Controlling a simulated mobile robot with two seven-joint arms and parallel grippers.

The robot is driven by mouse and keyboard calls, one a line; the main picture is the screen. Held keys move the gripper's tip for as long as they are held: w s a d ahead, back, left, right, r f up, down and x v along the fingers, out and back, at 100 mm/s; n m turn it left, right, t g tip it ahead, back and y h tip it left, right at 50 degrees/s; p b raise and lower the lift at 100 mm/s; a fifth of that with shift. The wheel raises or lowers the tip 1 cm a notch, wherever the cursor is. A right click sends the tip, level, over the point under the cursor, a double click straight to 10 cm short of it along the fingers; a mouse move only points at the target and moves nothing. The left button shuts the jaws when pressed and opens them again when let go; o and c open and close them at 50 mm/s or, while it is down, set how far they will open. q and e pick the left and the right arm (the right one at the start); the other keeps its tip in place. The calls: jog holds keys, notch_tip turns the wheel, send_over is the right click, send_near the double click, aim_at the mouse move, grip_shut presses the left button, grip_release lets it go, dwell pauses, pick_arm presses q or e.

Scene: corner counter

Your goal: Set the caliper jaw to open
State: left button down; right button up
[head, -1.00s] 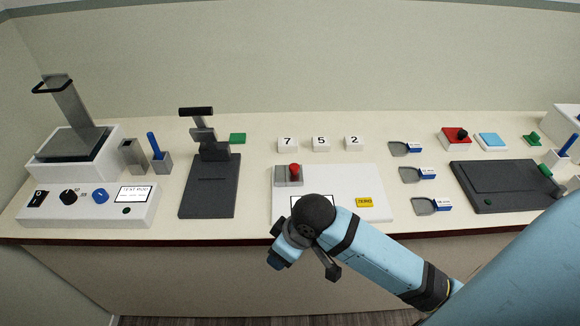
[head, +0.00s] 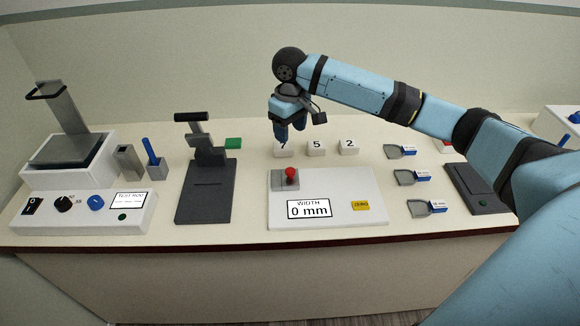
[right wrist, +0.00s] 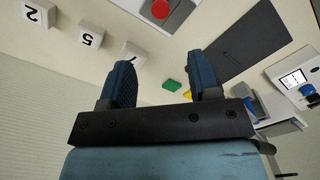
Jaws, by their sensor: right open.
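The caliper is a white board (head: 345,185) lying flat on the counter. It has a red knob (head: 291,174) on a grey metal plate (head: 278,183) at its far left corner. Its display (head: 309,209) reads "WIDTH 0 mm", and a yellow button (head: 360,206) sits to the right. The red knob also shows at the top of the right wrist view (right wrist: 160,8). My right gripper (head: 283,137) points down beyond the knob, over the block marked 7 and apart from the knob. Its two fingers (right wrist: 165,76) are spread with nothing between them. My left gripper is not visible.
Number blocks 7 (head: 283,151), 5 (head: 316,148) and 2 (head: 348,147) stand behind the board. A dark press (head: 205,190) stands left, and small blue-handled scoops (head: 407,178) lie right. A white control box (head: 85,212) is at far left. My arm covers part of the right side.

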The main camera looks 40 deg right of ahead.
aim_at(290, 170)
notch_tip(290, 170, down, 13)
jog(key=shift+f, duration=0.2)
dwell(0.3)
grip_shut()
jog(key=s+d+p, duration=0.1)
jog(key=d+p, duration=0.1)
jog(key=s+d+p, duration=0.2)
jog(key=d, duration=0.1)
jog(key=s+d+p, duration=0.1)
jog(key=d+p, duration=0.1)
jog(key=shift+s+d+r, duration=0.15)
jog(key=shift+s+d, duration=0.05)
jog(key=shift+s, duration=0.1)
jog(key=shift+d, duration=0.1)
grip_release()
